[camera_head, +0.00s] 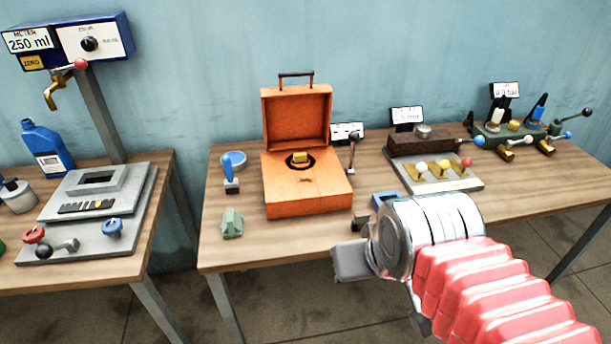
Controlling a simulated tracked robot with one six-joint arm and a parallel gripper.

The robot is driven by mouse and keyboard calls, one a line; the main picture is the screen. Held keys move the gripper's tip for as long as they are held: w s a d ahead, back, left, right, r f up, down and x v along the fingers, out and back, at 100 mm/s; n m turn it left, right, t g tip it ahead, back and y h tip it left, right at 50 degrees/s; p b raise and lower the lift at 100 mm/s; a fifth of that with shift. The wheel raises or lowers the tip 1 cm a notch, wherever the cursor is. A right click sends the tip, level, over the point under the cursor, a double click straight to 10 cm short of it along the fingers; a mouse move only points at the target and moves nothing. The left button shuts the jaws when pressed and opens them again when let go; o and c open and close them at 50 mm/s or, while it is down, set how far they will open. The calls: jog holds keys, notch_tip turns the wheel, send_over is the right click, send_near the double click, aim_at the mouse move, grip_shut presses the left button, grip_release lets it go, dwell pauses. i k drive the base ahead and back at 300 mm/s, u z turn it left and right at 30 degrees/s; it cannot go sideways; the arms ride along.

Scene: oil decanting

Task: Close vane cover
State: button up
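The vane cover appears to be the orange lid (296,117) of the orange box (307,190) on the middle table. The lid stands up at the back of the box, open, with a dark handle on its top edge. Inside the box a small yellow block (300,158) sits in a dark ring. My gripper (362,236) is in front and to the right of the box, near the table's front edge. Its two grey fingers look apart, with nothing seen between them. It appears clear of the lid. The wrist hides part of the table edge.
A lever with a dark knob (352,150) stands close to the box's right side. A blue-knobbed part (232,170) and a green block (232,223) stand left of it. Valve units (434,168) are at the right. The left table (145,225) is separate, across a gap.

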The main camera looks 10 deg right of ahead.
aim_at(299, 116)
jog(key=i, duration=1)
jog(key=u, duration=0.05)
jog(key=k, duration=0.55)
jog(key=u, duration=1.75)
